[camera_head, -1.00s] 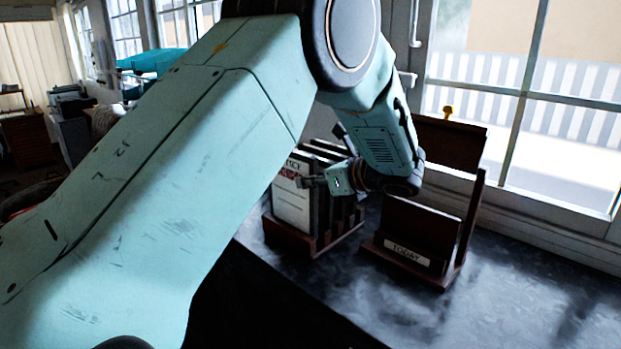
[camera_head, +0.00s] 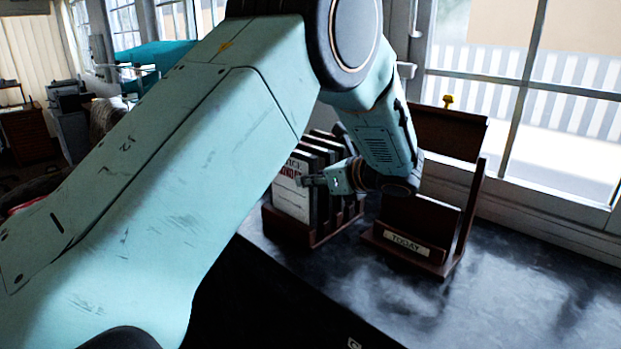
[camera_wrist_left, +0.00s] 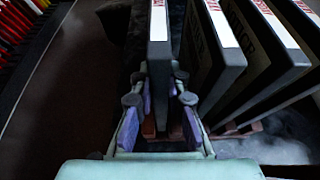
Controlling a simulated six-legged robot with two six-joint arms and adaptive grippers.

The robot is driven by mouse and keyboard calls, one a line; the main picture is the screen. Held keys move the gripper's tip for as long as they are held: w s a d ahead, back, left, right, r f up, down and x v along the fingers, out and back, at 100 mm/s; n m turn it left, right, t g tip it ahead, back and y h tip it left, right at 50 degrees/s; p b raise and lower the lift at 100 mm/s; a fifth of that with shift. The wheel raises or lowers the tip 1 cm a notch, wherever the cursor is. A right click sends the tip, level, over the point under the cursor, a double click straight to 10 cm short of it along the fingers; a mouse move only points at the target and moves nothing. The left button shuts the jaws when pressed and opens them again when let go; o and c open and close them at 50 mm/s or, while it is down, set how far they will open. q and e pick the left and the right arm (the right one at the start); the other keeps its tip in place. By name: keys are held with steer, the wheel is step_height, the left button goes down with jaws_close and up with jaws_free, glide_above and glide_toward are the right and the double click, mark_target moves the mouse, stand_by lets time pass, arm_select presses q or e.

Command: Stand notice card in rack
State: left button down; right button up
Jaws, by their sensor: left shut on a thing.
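My left gripper (camera_head: 312,181) is shut on the front notice card (camera_head: 291,192), a dark-edged board with a white printed face. In the left wrist view the card (camera_wrist_left: 159,55) stands upright between the two fingers (camera_wrist_left: 158,99). The dark wooden rack (camera_head: 288,229) holds several similar cards (camera_head: 325,146) side by side. Red-brown wood shows near the held card's lower end, but I cannot tell whether it rests in a slot. A wooden stand with a "TODAY" label (camera_head: 407,244) stands right of the rack. My right gripper is out of view.
The dark counter (camera_head: 500,280) has free room at the front right. A window (camera_head: 560,110) rises behind it. My left arm hides much of the left and middle. Several other dark cards (camera_wrist_left: 255,50) stand close to the right of the held card in the wrist view.

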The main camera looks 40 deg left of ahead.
arm_select(q)
steer(key=c, duration=1.3)
jaws_free()
steer(key=shift+o, duration=0.2)
steer(key=v, duration=0.7)
steer(key=shift+d+r, duration=0.2)
steer(key=shift+d, duration=0.05)
steer(key=shift+a, duration=0.1)
